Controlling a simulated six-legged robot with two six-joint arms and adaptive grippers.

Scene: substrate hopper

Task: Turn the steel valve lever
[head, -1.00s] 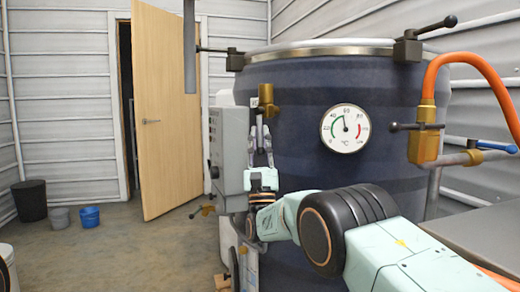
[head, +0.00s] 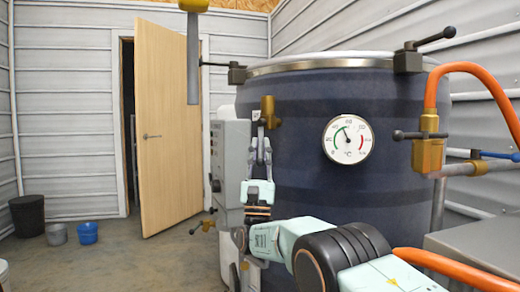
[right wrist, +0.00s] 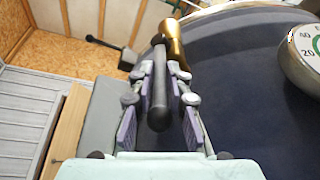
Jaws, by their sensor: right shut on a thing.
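A brass valve (head: 268,112) sits on the front of the dark blue tank, left of the round gauge. In the right wrist view the valve (right wrist: 173,42) carries a grey steel lever (right wrist: 158,112) that points toward the wrist camera. My right gripper (head: 261,148) is just below the valve in the head view, with its fingers pointing up. In the right wrist view my right gripper (right wrist: 157,80) has one finger on each side of the lever and is shut on it. In the head view the fingers mostly hide the lever. My left gripper is out of view.
The tank (head: 310,110) has a dial gauge (head: 348,139). A grey box (head: 228,165) stands close left of the gripper. At right are another brass valve (head: 428,150) with an orange hose (head: 480,75) and a blue-handled valve (head: 500,155). Floor toward the door (head: 168,125) is open.

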